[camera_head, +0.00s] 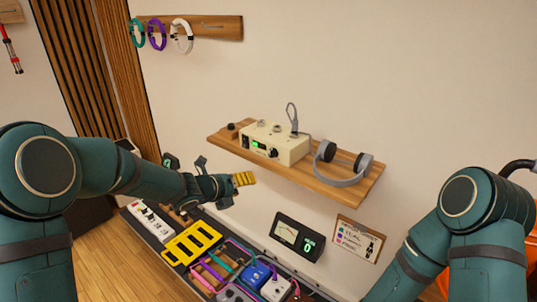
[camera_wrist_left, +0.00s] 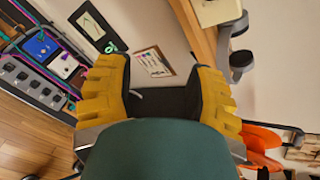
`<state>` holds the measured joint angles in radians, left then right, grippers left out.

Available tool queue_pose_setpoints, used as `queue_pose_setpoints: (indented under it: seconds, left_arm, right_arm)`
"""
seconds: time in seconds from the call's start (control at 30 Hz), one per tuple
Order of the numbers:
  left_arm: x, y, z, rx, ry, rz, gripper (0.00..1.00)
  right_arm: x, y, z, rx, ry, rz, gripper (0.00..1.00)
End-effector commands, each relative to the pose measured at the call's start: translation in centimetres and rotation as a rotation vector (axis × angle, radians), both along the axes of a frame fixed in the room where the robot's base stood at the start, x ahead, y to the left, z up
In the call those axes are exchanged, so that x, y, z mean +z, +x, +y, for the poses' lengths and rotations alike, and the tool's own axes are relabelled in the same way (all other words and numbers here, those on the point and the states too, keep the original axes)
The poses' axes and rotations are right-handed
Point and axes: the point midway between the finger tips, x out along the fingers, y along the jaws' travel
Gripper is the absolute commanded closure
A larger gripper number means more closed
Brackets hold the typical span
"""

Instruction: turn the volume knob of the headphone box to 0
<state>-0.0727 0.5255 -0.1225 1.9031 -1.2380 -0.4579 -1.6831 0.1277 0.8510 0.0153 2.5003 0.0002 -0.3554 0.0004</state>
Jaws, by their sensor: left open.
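The headphone box (camera_head: 284,146) is a cream box on a wooden wall shelf, with a small green display and a dark knob (camera_head: 273,153) on its front. A grey cable stands up from its top. My left gripper (camera_head: 243,179), with yellow fingertips, is in front of the shelf, below and left of the box, and touches nothing. In the left wrist view the two yellow fingers (camera_wrist_left: 160,92) are apart with nothing between them. Part of a cream body (camera_wrist_left: 216,9) shows at the top there. My right arm is at the right; its gripper is out of view.
Headphones (camera_head: 345,163) rest at the right end of the shelf (camera_head: 330,187). Below are a meter with a green 0 (camera_head: 298,237), a sign (camera_head: 356,239) and a board of pedals and cables (camera_head: 262,264). A rack with coiled cables (camera_head: 215,28) hangs above. The wall between is clear.

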Motion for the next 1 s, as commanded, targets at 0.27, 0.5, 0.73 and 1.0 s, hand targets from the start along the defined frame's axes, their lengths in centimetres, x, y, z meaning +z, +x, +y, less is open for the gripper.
queue_pose_setpoints:
  seconds: [0.27, 0.5, 0.73, 1.0]
  left_arm:
    - [7.5, 2.1, 0.7, -0.275, 0.416, -0.413, 0.46]
    - [7.1, 3.7, -0.5, -0.302, 0.455, -0.446, 0.46]
    - [5.4, 6.9, -3.0, -0.301, 0.453, -0.443, 0.46]
    - [3.7, 10.4, -5.8, -0.299, 0.452, -0.444, 0.46]
  right_arm:
    - [0.1, 0.0, 0.0, 0.001, 0.001, 0.000, 0.53]
    - [0.0, 0.0, 0.0, 0.001, 0.001, 0.000, 0.53]
    - [-0.2, 0.0, 0.0, 0.001, 0.000, -0.001, 0.53]
    - [0.0, 0.0, 0.0, 0.001, 0.000, 0.000, 0.53]
